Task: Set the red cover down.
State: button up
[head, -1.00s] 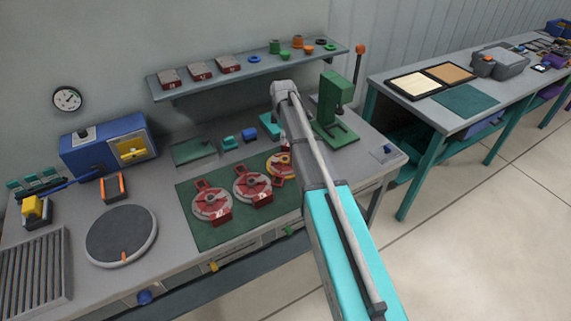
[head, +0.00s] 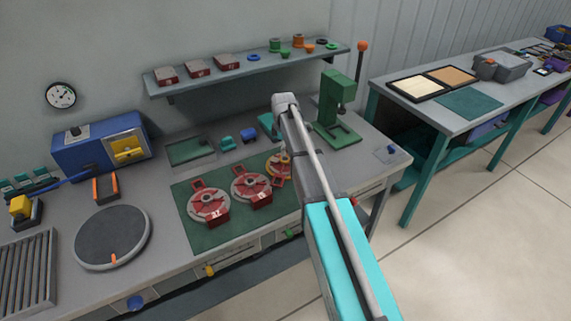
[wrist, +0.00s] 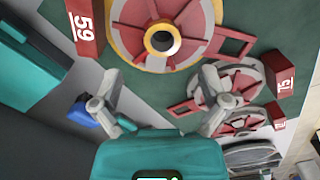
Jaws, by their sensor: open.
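A red spoked cover (wrist: 190,22) with a loop handle lies on a yellow-rimmed round part in the wrist view, its dark-centred hub facing up. The same part (head: 278,164) shows in the head view at the right of the green mat, partly behind my arm. My gripper (wrist: 160,85) is open, its two fingers apart and empty, just beside the yellow rim. No contact with the cover shows. My gripper is hidden behind my arm in the head view.
Two similar grey-and-red round parts, one in the middle (head: 251,184) and one at the left (head: 208,204), sit on the green mat (head: 205,238). A green press (head: 336,112) stands behind right. A teal block (wrist: 28,55) and a blue object (wrist: 84,115) are near my gripper.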

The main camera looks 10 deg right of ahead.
aim_at(285, 159)
jog(key=shift+f, duration=0.1)
dwell(0.3)
jog(key=f+b, duration=0.3)
jog(key=shift+s+d+f+b, duration=0.2)
jog(key=shift+s+d+b, duration=0.05)
jog(key=shift+b, duration=0.05)
jog(key=shift+f+b, duration=0.8)
jog(key=shift+f, duration=0.05)
grip_shut()
dwell(0.3)
